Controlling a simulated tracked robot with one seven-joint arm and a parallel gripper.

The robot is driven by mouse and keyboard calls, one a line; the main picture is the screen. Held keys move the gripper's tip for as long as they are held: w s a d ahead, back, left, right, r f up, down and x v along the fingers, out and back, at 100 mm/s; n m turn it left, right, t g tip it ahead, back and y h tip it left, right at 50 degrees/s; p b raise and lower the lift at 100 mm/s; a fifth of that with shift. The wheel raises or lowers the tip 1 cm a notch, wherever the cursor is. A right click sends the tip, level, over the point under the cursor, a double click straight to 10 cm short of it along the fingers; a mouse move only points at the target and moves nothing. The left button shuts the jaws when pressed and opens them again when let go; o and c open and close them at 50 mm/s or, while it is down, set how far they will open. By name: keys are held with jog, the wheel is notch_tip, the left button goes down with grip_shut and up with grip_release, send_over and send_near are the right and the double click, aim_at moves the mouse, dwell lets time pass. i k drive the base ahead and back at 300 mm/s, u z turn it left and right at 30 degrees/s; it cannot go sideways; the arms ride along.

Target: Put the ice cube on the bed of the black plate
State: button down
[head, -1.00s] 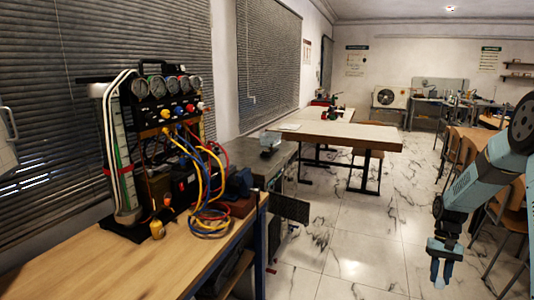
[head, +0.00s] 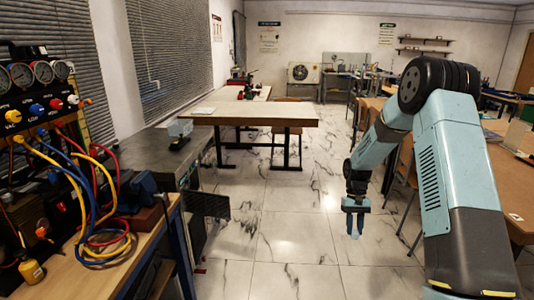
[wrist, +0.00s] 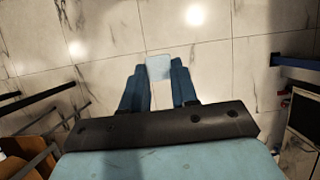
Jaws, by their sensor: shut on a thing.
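My gripper (head: 355,222) hangs fingers-down over the tiled floor, right of centre in the head view. In the wrist view, my gripper (wrist: 159,80) is shut on the ice cube (wrist: 158,67), a pale bluish, translucent block between the fingertips. The cube cannot be made out in the head view. A flat black panel (head: 206,205) juts out beside the grey bench, left of and apart from my gripper. I cannot tell for sure whether it is the black plate; no other candidate is clear.
A wooden bench (head: 110,270) with gauges and coloured hoses stands at the left. Behind it is a grey metal bench (head: 160,155), then a pale table (head: 255,113). Chairs and a brown table (head: 505,185) line the right. The tiled floor (head: 285,225) between is clear.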

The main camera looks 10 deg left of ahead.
aim_at(179, 142)
jog(key=u, duration=0.05)
jog(key=i, duration=3.55)
jog(key=z, duration=1.35)
jog(key=i, duration=0.3)
jog(key=u, duration=2.4)
jog(key=i, duration=0.2)
jog(key=u, duration=1)
jog(key=k, duration=0.1)
jog(key=u, duration=0.5)
